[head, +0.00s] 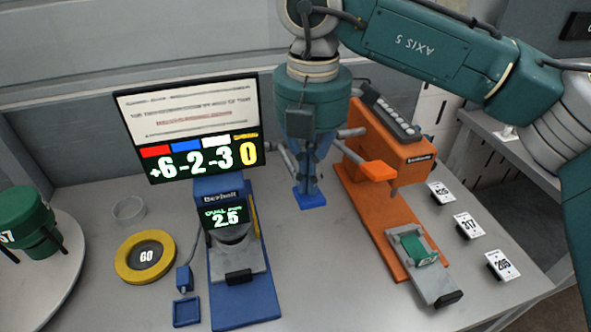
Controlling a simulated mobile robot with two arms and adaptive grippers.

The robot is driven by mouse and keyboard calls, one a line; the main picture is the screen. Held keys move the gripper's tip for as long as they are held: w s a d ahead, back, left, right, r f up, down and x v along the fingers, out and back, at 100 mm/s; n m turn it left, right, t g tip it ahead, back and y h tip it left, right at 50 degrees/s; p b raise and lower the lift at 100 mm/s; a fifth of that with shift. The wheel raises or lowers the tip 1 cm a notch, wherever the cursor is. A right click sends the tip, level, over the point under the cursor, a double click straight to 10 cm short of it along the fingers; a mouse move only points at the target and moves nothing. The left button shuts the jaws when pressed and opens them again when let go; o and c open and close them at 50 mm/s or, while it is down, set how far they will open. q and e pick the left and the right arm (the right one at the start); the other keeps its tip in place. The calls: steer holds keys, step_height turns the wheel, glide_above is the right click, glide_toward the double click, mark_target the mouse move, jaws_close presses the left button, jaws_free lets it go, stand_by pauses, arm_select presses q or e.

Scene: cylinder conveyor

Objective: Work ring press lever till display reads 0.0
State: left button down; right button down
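The blue press (243,290) stands left of centre. Its small green display (226,215) reads about 2.5, the last digit being hard to make out. A grey lever-like bar (286,160) shows at its right, just left of my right gripper. My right gripper (310,196) points down between the blue press and the orange press (365,215). I cannot tell whether its fingers are open or touch a lever. A yellow ring (124,269) with a "60" centre lies left of the blue press. My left gripper is not in view.
A monitor (188,130) behind the blue press shows +6, -2, -3 and 0 under coloured bars. A clear ring (129,209) and a blue square tray (187,311) lie at left. A teal cylinder (28,217) stands far left. Number cards (469,227) line the right side.

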steer(key=shift+f+b, duration=3.6)
steer(key=shift+f, duration=0.75)
steer(key=shift+r+p, duration=4.65)
steer(key=shift+r, duration=3.2)
steer(key=shift+f, duration=0.1)
